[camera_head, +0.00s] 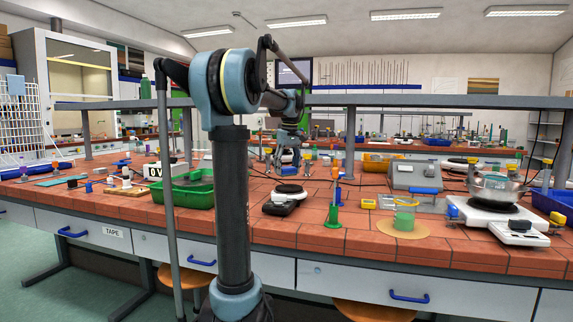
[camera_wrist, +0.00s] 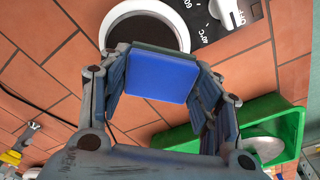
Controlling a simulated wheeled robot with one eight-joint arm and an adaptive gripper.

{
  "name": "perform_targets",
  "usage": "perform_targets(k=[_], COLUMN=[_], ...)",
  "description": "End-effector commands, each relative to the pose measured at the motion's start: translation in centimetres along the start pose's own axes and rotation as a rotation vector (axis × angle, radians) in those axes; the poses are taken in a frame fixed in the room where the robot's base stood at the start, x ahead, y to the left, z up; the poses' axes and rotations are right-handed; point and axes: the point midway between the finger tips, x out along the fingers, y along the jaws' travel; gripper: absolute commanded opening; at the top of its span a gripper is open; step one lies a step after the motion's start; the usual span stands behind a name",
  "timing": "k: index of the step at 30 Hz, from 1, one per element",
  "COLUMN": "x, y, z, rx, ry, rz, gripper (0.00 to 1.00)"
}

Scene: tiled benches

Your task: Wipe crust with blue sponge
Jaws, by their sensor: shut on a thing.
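My gripper (camera_wrist: 152,70) is shut on the blue sponge (camera_wrist: 150,82), a flat square pad between its fingers in the wrist view. Beyond the sponge is a hotplate (camera_wrist: 125,33) with a dark round plate, a pale ring and a dial marked in degrees. The sponge overlaps its lower edge in this view; I cannot tell whether they touch. In the head view my gripper (camera_head: 286,158) hangs over the bench just behind the small hotplate (camera_head: 288,190). I cannot make out a separate crust on the dark plate, part of which the sponge hides.
A green tray (camera_wrist: 290,130) lies right of my gripper in the wrist view; it also shows left of my arm in the head view (camera_head: 197,202). A green cylinder stands (camera_head: 333,216) right of the hotplate. A larger hotplate (camera_head: 470,213) bears a pot (camera_head: 492,190) at far right.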

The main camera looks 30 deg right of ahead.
Motion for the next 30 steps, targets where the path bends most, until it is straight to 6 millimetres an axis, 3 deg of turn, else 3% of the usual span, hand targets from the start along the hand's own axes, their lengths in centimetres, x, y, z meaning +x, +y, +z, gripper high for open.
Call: perform_targets(k=[10, 25, 30], x=[-2.3, -2.3, -0.8], y=[-0.8, -0.8, 1.2], z=[-0.7, -0.7, 0.7], rx=[-0.01, -0.012, 0.018], ry=[0.0, 0.0, 0.0], rz=[-0.001, -0.001, 0.003], gripper=[0.35, 0.35, 0.35])
